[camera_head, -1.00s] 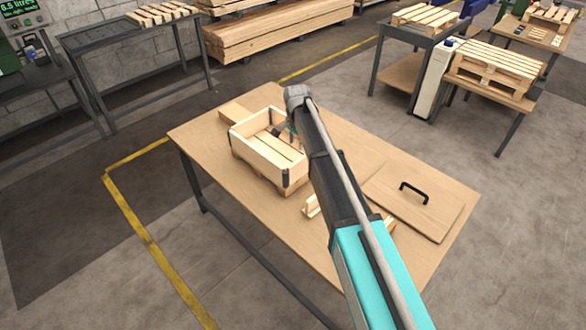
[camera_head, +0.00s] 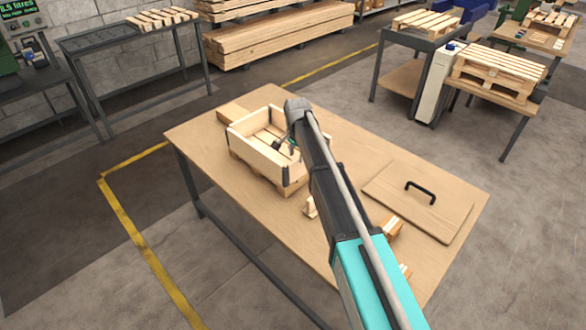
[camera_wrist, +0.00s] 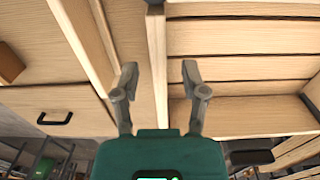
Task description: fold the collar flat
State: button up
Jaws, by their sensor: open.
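The wooden collar (camera_head: 254,158) stands up as a four-sided frame with dark corner hinges on a small pallet (camera_head: 266,182) on the workbench. Its near and left walls are upright; my arm hides part of its right side. My gripper (camera_head: 285,146) is open over the right part of the collar. In the wrist view the gripper (camera_wrist: 159,70) has its fingers apart, one on each side of the top edge of a collar wall (camera_wrist: 155,85). I cannot tell whether either finger touches it. Slats show inside the collar.
The workbench (camera_head: 215,195) also carries a flat board with a black handle (camera_head: 448,205), a wooden block (camera_head: 233,112) behind the collar, and small wood pieces partly behind my arm. The bench's near left surface is clear. Other tables with pallets (camera_head: 497,70) stand farther off.

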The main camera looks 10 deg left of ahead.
jog(key=shift+f+b, duration=1.95)
jog(key=shift+f, duration=0.3)
grip_shut()
